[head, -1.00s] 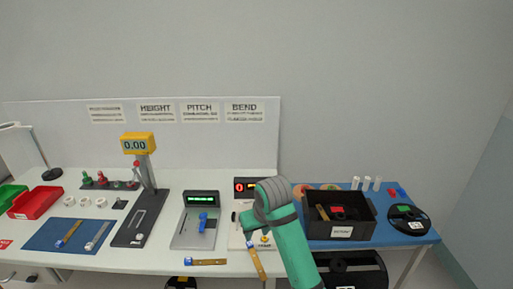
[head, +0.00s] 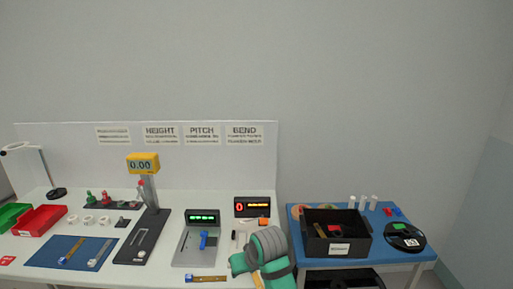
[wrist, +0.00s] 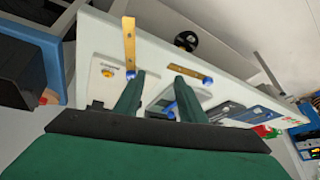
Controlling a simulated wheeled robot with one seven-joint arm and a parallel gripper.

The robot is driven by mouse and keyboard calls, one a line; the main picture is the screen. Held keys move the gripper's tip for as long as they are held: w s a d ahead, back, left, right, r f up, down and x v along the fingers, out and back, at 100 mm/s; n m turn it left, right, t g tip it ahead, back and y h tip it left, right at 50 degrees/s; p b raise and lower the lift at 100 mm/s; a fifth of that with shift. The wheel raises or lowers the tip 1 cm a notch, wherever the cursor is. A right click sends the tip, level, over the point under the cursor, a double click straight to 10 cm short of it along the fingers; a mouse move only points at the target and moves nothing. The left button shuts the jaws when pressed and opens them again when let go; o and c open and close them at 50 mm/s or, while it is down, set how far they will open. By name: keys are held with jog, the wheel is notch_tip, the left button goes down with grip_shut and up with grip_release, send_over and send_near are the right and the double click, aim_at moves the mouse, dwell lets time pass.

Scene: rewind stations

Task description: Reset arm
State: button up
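My arm (head: 268,255) shows in the head view, folded low in front of the bend station at the bench's right end. The gripper end cannot be made out there. In the wrist view my gripper (wrist: 157,72) has its two green fingers apart with nothing held between them. A gold strip (wrist: 129,42) lies at the bench edge beyond the left finger. Another gold strip (wrist: 190,70) with a blue end lies beyond the right finger. In the head view one strip (head: 207,278) lies at the bench's front edge; the other is mostly hidden by my arm.
The white bench (head: 110,275) carries a height gauge (head: 143,165), a pitch station (head: 202,217) and a bend display (head: 255,207). On the right a blue table (head: 408,256) holds a black bin (head: 350,232) and a dark spool (head: 404,240). The space above the bench is free.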

jog(key=s+a+f+m+t+y, duration=0.2)
jog(key=s+a+f+t+y, duration=0.15)
jog(key=a+f, duration=0.6)
jog(key=s+f+m+t+h, duration=0.1)
jog(key=s+f+m+t, duration=0.1)
jog(key=s+f, duration=0.3)
jog(key=s+f+m+t+h, duration=0.1)
jog(key=s+f+m, duration=0.15)
jog(key=s, duration=0.45)
jog(key=s+d+r+t+h, duration=0.1)
jog(key=s+d, duration=0.3)
jog(key=s, duration=0.6)
jog(key=s+d+r+n+t+h, duration=0.1)
jog(key=s+d+r, duration=0.3)
jog(key=s, duration=0.7)
jog(key=s+d+r+n+t+h, duration=0.1)
jog(key=s+d, duration=0.4)
jog(key=s, duration=0.5)
jog(key=shift+s+r+t+h, duration=0.15)
jog(key=shift+r+t+h, duration=0.2)
jog(key=shift+r+h, duration=0.4)
jog(key=shift+o, duration=0.9)
jog(key=shift+s+d+r, duration=0.15)
jog(key=shift+s+r, duration=0.05)
jog(key=shift+s, duration=0.05)
jog(key=shift+s+r, duration=0.1)
jog(key=shift+r, duration=0.05)
jog(key=c, duration=0.3)
